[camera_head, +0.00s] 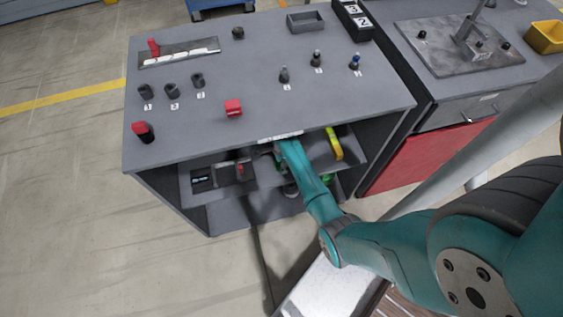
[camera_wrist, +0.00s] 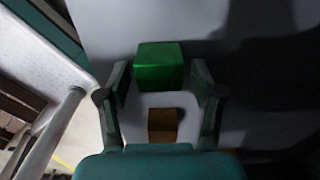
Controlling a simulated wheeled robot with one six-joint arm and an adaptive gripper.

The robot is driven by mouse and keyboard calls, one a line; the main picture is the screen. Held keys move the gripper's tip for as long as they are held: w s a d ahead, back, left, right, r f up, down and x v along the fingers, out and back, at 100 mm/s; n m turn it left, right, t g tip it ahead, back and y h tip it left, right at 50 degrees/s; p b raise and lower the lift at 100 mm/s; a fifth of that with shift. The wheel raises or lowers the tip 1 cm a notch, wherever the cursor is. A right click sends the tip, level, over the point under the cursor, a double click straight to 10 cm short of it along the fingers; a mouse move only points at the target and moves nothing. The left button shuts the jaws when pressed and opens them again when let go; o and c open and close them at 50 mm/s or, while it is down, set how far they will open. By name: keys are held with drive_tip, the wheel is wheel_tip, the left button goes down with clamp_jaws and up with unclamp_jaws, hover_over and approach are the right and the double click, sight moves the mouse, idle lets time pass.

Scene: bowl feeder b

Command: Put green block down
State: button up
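The green block (camera_wrist: 160,68) shows in the wrist view, against a grey surface, between and slightly beyond the fingertips of my gripper (camera_wrist: 160,82). A narrow gap shows on each side of the block, so the fingers look open and apart from it. Whether the block rests on the surface is hard to tell. In the head view my arm reaches under the workbench top, and the fingers and the block are hidden there.
A brown-orange block (camera_wrist: 162,125) shows between the fingers, nearer the palm. The grey workbench (camera_head: 270,75) overhangs my arm. A yellow curved part (camera_head: 334,143) is right of my arm on the shelf.

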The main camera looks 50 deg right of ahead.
wheel_tip(320, 180, up, 8)
drive_tip(key=shift+f, duration=0.15)
drive_tip(key=s+a+f+n+t+h, duration=0.1)
drive_tip(key=s+a+f+n+t, duration=0.2)
drive_tip(key=s+a+f+n, duration=0.35)
drive_tip(key=s+a+r+n+t, duration=0.4)
drive_tip(key=s+a+r+n, duration=0.15)
drive_tip(key=s+a, duration=0.4)
drive_tip(key=s+a+r+n+t, duration=0.2)
drive_tip(key=s+r+n, duration=0.2)
drive_tip(key=r, duration=0.5)
drive_tip(key=s+a+r+n+t, duration=0.2)
drive_tip(key=s+r, duration=0.4)
drive_tip(key=r, duration=0.4)
drive_tip(key=s+a+r+n+t+y, duration=0.1)
drive_tip(key=s+r+n+t, duration=0.3)
drive_tip(key=r, duration=0.6)
drive_tip(key=s+a+n, duration=0.1)
drive_tip(key=n, duration=0.1)
drive_tip(key=shift+s+a+n, duration=0.25)
drive_tip(key=shift+s+n, duration=0.1)
drive_tip(key=shift+n, duration=0.05)
